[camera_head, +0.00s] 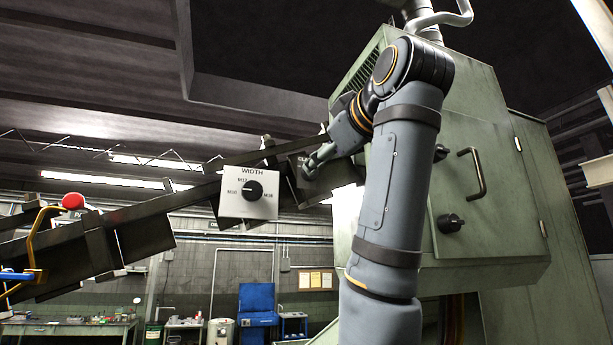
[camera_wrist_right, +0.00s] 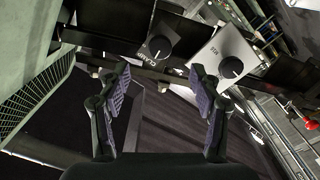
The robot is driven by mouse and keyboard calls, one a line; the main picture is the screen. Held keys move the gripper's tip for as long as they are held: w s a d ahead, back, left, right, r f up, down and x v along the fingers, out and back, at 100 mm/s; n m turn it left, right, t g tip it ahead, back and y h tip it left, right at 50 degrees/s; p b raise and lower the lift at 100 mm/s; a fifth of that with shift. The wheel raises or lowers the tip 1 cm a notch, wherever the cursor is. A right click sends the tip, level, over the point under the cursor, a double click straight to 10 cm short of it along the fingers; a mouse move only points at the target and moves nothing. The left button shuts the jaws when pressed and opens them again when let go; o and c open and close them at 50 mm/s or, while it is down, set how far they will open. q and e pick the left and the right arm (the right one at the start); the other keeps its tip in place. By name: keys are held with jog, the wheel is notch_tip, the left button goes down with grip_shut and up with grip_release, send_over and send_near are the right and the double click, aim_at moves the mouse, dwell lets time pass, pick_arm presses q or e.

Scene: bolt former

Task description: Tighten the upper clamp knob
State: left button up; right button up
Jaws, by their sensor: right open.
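The clamp knob (camera_wrist_right: 158,46) is a dark round knob with a light pointer mark, on a dark plate lettered "CLAMP" in the right wrist view. In the head view the clamp plate (camera_head: 291,159) shows only in part, and my right gripper (camera_head: 312,168) hides the knob. My right gripper (camera_wrist_right: 160,78) is open and empty, its two fingers wide apart. The knob appears ahead of the gap between the fingertips, and I see no contact. My left gripper is not in view.
A white "WIDTH" plate with a black knob (camera_head: 253,190) sits left of the clamp plate on the sloping dark rail (camera_head: 145,232). A red button (camera_head: 73,201) and a yellow bar (camera_head: 36,240) stand farther left. The green machine cabinet (camera_head: 510,205) is at the right.

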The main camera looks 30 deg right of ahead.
aim_at(312, 180)
jog(key=w+m+p, duration=0.1)
jog(key=w, duration=0.2)
jog(key=w+d+m+p, duration=0.1)
jog(key=w, duration=0.2)
jog(key=w+d+m+p, duration=0.1)
jog(key=w, duration=0.2)
jog(key=shift+d+f, duration=0.15)
jog(key=shift+s+m, duration=0.1)
jog(key=shift+m, duration=0.8)
jog(key=m, duration=0.3)
jog(key=shift+s, duration=0.2)
jog(key=shift+c, duration=0.9)
jog(key=shift+s, duration=0.1)
grip_shut()
jog(key=n, duration=0.7)
jog(key=shift+n, duration=0.4)
jog(key=shift+o, duration=0.9)
grip_release()
